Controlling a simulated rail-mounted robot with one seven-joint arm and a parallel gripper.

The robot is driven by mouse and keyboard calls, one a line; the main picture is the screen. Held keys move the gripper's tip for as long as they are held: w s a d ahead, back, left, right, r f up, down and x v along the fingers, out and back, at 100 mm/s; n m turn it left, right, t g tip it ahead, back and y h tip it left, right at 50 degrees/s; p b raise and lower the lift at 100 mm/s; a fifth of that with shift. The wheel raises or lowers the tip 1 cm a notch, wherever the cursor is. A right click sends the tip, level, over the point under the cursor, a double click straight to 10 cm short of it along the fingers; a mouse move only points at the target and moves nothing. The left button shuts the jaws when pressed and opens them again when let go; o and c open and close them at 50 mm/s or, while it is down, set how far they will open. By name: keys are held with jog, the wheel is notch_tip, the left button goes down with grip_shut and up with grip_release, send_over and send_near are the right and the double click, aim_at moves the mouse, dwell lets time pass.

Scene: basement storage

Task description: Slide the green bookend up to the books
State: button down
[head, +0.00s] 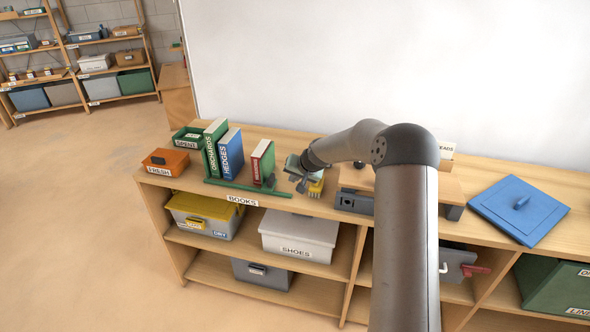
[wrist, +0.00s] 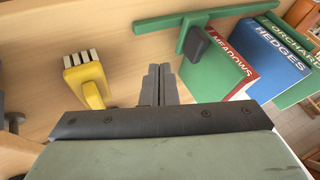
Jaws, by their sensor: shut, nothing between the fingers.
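The green bookend shows as a long bar (head: 240,187) lying along the shelf front, with a short crosspiece and a dark grey block beside the Meadows book; in the wrist view its bar (wrist: 155,26) is at the top. Green Orchards (head: 214,146) and blue Hedges (head: 231,157) stand at the left.
A yellow brush (wrist: 87,82) lies just right of my gripper in the head view. An orange Fresh bin (head: 165,162) and green Spent bin (head: 187,140) stand left of the books. A blue lid (head: 518,210) lies far right. My arm hides part of the top.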

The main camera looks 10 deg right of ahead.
aim_at(274, 183)
jog(key=x, duration=0.3)
jog(key=shift+w+a+f+p, duration=0.15)
jog(key=shift+w+f+p, duration=0.1)
jog(key=shift+p, duration=0.15)
jog(key=shift+w+a+r+p, duration=0.1)
jog(key=shift+w+a+p, duration=0.2)
jog(key=shift+a, duration=0.3)
jog(key=shift+w+a+r+p, duration=0.1)
jog(key=shift+w+a+p, duration=0.15)
jog(key=shift+a, duration=0.35)
jog(key=shift+w+a+f, duration=0.15)
jog(key=shift+w+a, duration=0.15)
jog(key=shift+a, duration=0.2)
jog(key=shift+w, duration=0.1)
